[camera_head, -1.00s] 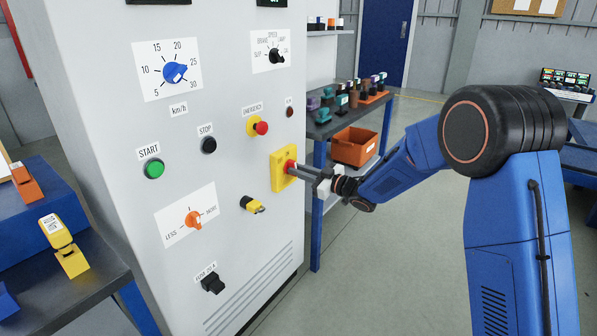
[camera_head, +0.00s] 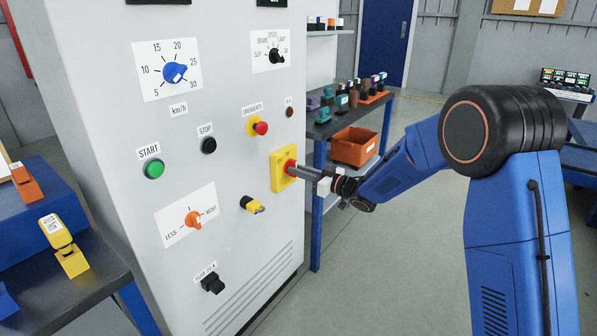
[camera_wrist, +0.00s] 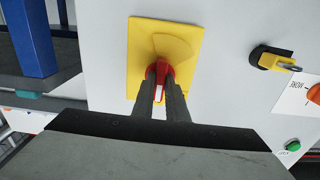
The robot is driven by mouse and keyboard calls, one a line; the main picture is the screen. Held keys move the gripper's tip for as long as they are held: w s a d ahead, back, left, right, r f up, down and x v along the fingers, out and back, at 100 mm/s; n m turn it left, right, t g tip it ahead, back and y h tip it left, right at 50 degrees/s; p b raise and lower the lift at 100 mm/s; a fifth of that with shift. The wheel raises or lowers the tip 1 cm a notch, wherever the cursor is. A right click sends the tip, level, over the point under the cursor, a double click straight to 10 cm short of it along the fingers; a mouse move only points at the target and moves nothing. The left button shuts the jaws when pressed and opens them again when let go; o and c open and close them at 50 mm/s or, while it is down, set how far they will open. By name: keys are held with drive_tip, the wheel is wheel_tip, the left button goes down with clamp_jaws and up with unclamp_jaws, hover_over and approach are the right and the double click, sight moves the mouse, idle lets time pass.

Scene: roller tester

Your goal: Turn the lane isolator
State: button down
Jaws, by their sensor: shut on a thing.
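The lane isolator is a red rotary handle (camera_wrist: 159,72) with a white mark on a yellow plate (camera_wrist: 140,49), on the right part of the grey cabinet face. In the head view, the yellow plate (camera_head: 277,170) shows with the red handle (camera_head: 290,166) at its middle. My gripper (camera_wrist: 162,88) is shut on the red handle, one finger on each side. In the head view, my gripper (camera_head: 299,170) reaches the handle from the right. The fingers hide part of the handle.
A blue-legged shelf with an orange bin (camera_head: 354,147) stands behind my arm. Open floor lies below my arm.

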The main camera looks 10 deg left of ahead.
drive_tip(key=c, duration=1.8)
unclamp_jaws()
drive_tip(key=shift+f, duration=0.1)
drive_tip(key=shift+o, duration=0.2)
drive_tip(key=shift+d, duration=0.1)
drive_tip(key=v, duration=1.7)
drive_tip(key=shift+s+d, duration=0.15)
